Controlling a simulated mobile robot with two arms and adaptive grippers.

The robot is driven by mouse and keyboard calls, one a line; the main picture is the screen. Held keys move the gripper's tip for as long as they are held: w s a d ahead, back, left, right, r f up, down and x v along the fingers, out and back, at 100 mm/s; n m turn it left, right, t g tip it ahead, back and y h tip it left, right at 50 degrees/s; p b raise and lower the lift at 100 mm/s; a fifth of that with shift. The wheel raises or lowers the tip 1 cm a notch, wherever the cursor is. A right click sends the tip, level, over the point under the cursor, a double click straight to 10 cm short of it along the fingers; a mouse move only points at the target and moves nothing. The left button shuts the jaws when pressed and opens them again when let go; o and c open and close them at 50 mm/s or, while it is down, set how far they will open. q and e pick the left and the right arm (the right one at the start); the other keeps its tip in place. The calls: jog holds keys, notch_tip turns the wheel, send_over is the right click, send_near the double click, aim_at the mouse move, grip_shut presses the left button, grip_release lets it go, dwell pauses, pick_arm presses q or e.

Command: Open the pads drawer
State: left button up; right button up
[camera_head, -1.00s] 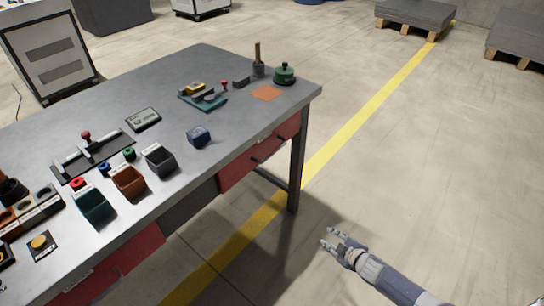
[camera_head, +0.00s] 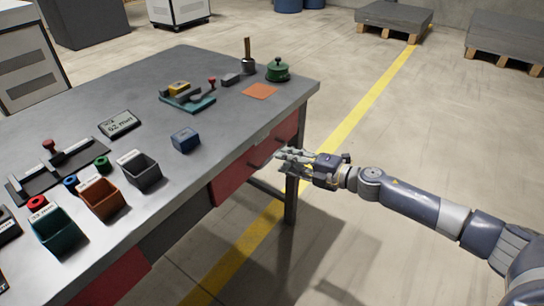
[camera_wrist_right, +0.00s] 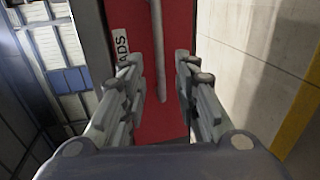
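The pads drawer is a red front (camera_head: 232,180) under the right end of the grey table, and it looks flush with the table. In the right wrist view its red front (camera_wrist_right: 178,112) carries a white label, partly hidden, reading "ADS". A grey bar handle (camera_wrist_right: 158,60) runs down that front. My left gripper is not in view.
The table (camera_head: 150,75) holds several small bins, a blue block (camera_head: 185,139), a green round pot (camera_head: 277,70) and an orange square (camera_head: 260,91). A table leg (camera_head: 291,200) stands just below my right gripper.

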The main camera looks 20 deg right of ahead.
aim_at(272, 155)
jog(key=x, duration=0.6)
jog(key=shift+w, duration=0.1)
jog(key=shift+c, duration=0.6)
grip_shut()
